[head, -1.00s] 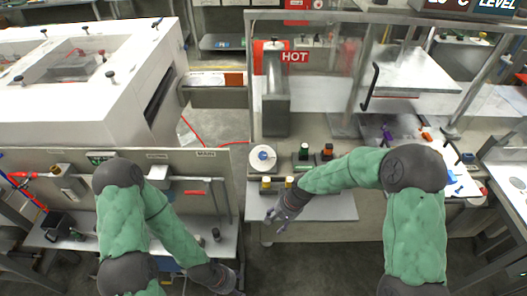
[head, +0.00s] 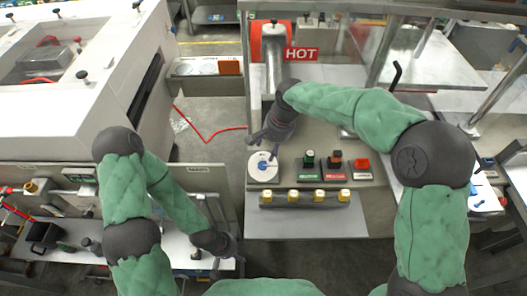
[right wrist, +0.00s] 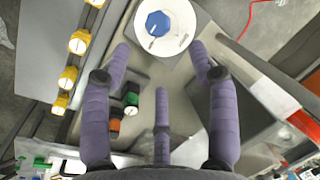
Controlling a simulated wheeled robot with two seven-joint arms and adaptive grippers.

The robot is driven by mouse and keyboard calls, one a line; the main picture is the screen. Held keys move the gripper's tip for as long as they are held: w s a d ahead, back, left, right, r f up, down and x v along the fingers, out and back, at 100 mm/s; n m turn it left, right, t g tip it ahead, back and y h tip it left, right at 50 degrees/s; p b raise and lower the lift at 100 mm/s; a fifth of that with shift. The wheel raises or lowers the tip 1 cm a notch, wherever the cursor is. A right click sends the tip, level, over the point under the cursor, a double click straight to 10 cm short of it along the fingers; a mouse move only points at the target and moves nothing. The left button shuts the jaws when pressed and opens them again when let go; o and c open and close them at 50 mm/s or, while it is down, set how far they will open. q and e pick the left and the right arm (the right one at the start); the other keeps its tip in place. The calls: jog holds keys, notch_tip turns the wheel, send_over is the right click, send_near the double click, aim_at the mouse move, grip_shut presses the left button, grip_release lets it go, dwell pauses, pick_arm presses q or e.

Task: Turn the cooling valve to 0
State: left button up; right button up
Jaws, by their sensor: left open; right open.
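The cooling valve appears to be the white round dial (head: 262,175) with a blue knob (head: 262,165) on the grey console, left of the colored buttons. In the right wrist view the blue knob (right wrist: 158,22) has a white pointer mark; any numbers on the dial are too small to read. My right gripper (head: 265,148) is open just above and behind the dial. In the right wrist view its purple fingers (right wrist: 158,55) are spread and empty, with the knob beyond their tips. My left gripper (head: 228,250) is open over the left bench, away from the dial.
Green (head: 309,160), orange and red (head: 362,164) buttons stand right of the dial. Several yellow-topped knobs (head: 293,196) line the console's front edge. A metal post (head: 273,70) with a HOT sign (head: 301,54) stands behind. A floor gap with a red cable (head: 205,138) lies left.

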aim_at(263, 165)
jog(key=b+x, duration=0.2)
jog(key=x, duration=0.8)
jog(key=shift+s+a+f, duration=0.1)
jog(key=shift+f, duration=0.15)
jog(key=c, duration=1.1)
